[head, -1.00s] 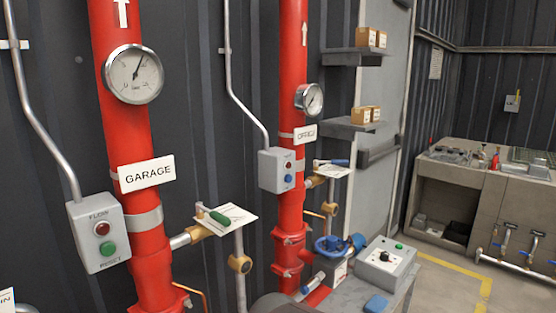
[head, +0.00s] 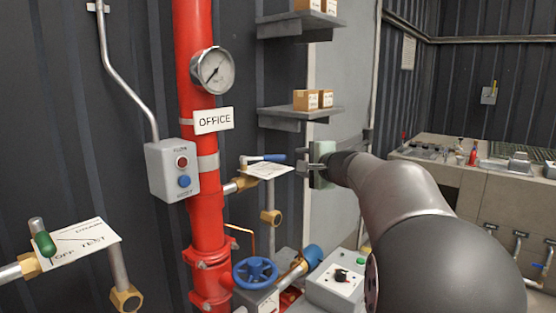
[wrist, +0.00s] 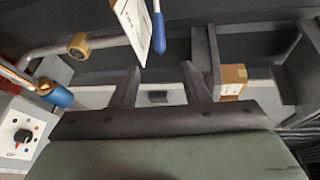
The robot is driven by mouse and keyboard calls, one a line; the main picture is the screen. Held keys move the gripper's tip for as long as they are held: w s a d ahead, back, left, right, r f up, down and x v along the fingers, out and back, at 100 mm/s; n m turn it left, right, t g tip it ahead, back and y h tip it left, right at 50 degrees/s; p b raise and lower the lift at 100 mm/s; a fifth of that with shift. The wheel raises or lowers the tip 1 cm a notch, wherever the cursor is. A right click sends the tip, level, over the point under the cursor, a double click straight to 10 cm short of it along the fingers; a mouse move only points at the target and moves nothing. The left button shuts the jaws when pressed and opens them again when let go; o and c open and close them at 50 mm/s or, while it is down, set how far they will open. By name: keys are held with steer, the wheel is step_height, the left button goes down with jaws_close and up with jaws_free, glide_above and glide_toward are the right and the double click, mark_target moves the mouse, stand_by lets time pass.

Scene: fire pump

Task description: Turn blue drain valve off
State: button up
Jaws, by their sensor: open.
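The blue drain valve lever (head: 264,158) sits on a brass valve on a side branch of the red OFFICE pipe (head: 206,225), above a white label card (head: 270,172). The lever lies roughly level and points right toward my gripper (head: 300,163). My gripper is open and empty, just right of the lever tip and apart from it. In the wrist view, the lever (wrist: 158,33) and the card (wrist: 130,28) hang at the top, beyond my spread fingers (wrist: 160,82). The card's writing is too small to read.
A green-handled valve (head: 44,242) with a card is at the lower left. A blue handwheel (head: 255,272) and a grey control box (head: 338,280) stand below. Shelves (head: 300,113) with small boxes are behind my gripper. A gauge (head: 212,71) is on the pipe.

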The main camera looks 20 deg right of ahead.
mark_target(277, 159)
steer(key=w+f+p, duration=0.1)
steer(key=w, duration=0.4)
steer(key=w+a+f+p, duration=0.1)
steer(key=w+p, duration=0.1)
steer(key=w, duration=0.4)
steer(key=w+f+p, duration=0.1)
steer(key=w, duration=0.4)
steer(key=shift+w+a, duration=0.3)
jaws_close()
steer(key=shift+s+f, duration=0.1)
